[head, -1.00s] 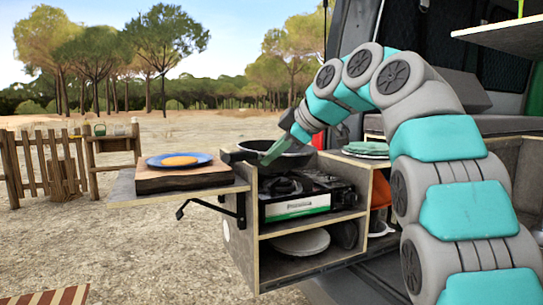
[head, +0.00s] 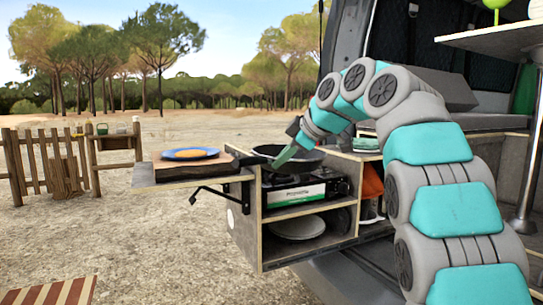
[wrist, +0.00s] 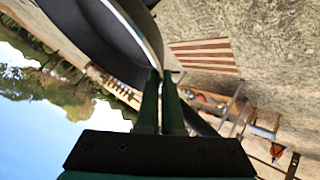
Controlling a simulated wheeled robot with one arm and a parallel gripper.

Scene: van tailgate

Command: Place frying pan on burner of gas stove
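A dark frying pan (head: 308,158) is level over the gas stove (head: 310,194), with its handle pointing left toward the side shelf. The stove sits in the upper bay of the wooden cabinet, and its burner (head: 286,179) is partly hidden under the pan. I cannot tell whether the pan touches the burner. My gripper (head: 284,158) reaches in from the right and is shut on the pan's rim. In the wrist view the green fingers (wrist: 160,88) pinch the edge of the pan (wrist: 95,32).
A grey plate (head: 298,227) lies in the lower cabinet bay (head: 312,256). The van's interior is at the right.

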